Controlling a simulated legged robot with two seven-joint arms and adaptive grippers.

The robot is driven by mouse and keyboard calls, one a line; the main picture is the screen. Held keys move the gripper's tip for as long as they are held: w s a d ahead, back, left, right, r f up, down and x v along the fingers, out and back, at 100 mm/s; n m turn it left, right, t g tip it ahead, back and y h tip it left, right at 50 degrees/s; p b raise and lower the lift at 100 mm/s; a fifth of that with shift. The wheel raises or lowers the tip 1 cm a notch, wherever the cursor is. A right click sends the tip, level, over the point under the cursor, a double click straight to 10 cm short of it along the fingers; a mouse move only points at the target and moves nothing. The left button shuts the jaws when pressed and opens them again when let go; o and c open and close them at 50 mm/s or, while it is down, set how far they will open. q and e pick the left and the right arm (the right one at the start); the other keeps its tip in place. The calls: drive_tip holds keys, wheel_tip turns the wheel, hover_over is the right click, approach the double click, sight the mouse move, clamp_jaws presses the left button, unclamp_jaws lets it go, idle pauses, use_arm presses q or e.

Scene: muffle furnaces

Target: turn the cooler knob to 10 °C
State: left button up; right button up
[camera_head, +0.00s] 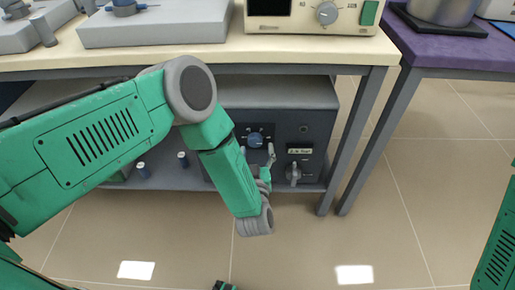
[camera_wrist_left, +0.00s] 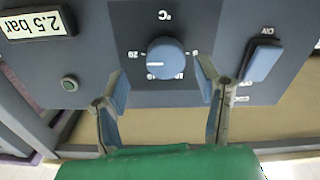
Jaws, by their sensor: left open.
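The cooler (camera_head: 300,130) is a dark grey box on the shelf under the table. Its blue round knob (camera_head: 255,140) is on the front panel. In the left wrist view the knob (camera_wrist_left: 165,60) is close, under a °C mark, with a number scale around it. A pale line on the knob's left side points toward the 20. My left gripper (camera_head: 258,158) is in front of the panel; in the wrist view its open fingers (camera_wrist_left: 163,85) stand on either side of the knob, with gaps showing. My right gripper is out of view; only green arm shows at the right edge.
A pressure display (camera_wrist_left: 38,24) reading 2.5 bar and a green button (camera_wrist_left: 70,83) are beside the knob. A blue switch (camera_wrist_left: 265,55) is on the other side. A grey valve handle (camera_head: 293,172) sits below the display. The table (camera_head: 300,52) overhangs the cooler.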

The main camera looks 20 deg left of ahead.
sight(255, 143)
use_arm(q)
drive_tip(key=shift+w+a+f+b, duration=0.1)
drive_tip(key=shift+w+a+b, duration=0.05)
drive_tip(key=shift+w+a, duration=0.35)
drive_tip(key=shift+w+a+f+b, duration=0.15)
drive_tip(key=shift+w+a, duration=0.1)
drive_tip(key=shift+w, duration=0.35)
drive_tip(key=shift+w+a+r, duration=0.15)
drive_tip(key=shift+w+a, duration=0.1)
drive_tip(key=shift+w, duration=0.15)
drive_tip(key=shift+d+r, duration=0.1)
drive_tip(key=shift+d, duration=0.2)
drive_tip(key=c, duration=1.2)
drive_tip(key=shift+o, duration=0.3)
drive_tip(key=shift+a, duration=0.1)
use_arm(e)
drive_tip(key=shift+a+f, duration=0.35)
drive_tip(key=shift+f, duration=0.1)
